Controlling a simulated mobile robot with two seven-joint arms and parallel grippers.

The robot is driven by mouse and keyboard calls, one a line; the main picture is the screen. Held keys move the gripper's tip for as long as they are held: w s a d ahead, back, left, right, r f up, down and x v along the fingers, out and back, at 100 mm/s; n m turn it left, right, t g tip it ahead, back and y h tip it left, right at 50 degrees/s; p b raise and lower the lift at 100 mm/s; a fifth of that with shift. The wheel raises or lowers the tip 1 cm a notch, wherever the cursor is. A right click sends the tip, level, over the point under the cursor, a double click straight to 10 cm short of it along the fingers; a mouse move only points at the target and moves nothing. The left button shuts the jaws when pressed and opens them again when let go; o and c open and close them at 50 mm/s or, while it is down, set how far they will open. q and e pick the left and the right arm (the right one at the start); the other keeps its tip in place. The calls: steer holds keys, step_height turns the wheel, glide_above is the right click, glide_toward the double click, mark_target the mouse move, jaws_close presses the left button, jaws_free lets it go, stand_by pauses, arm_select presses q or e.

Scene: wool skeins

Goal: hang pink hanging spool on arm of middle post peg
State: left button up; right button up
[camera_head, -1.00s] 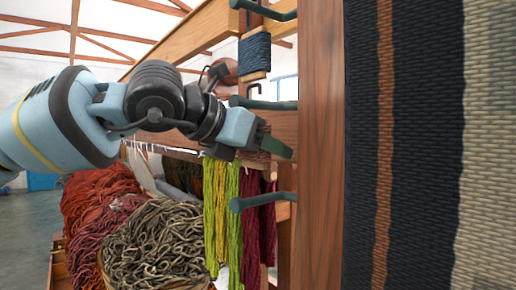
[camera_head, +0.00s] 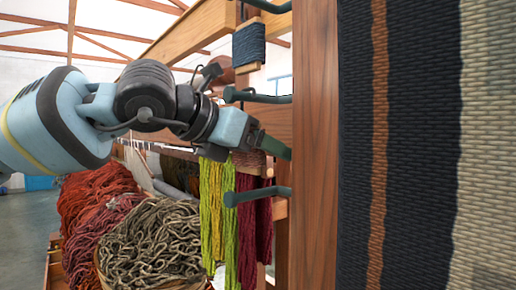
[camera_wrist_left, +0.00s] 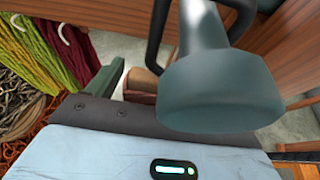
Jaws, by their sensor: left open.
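The pink spool (camera_head: 249,158) is a dull pink winding in the head view, mostly hidden behind my left gripper (camera_head: 271,146). In the left wrist view a wooden spool end (camera_wrist_left: 140,86) with a black wire hook (camera_wrist_left: 156,35) shows beside a green finger. My left gripper is open; I cannot tell whether its fingers touch the spool. Teal pegs stick out left from the wooden post: an upper one (camera_head: 268,6), a middle one (camera_head: 258,97) just above the gripper and a lower one (camera_head: 257,195) below it. A large teal peg end (camera_wrist_left: 215,90) fills the middle of the wrist view.
A dark blue spool (camera_head: 249,45) hangs above. Yellow-green skeins (camera_head: 216,210) and dark red skeins (camera_head: 255,230) hang below the gripper. Heaped red wool (camera_head: 90,205) and grey-brown wool (camera_head: 150,245) lie at lower left. A striped weaving (camera_head: 410,150) fills the right.

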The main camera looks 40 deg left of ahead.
arm_select(q)
steer(key=v, duration=0.6)
steer(key=shift+s+r, duration=0.1)
steer(key=shift+s, duration=0.1)
steer(key=shift+s+r, duration=0.25)
steer(key=shift+s, duration=0.4)
steer(key=shift+a, duration=0.1)
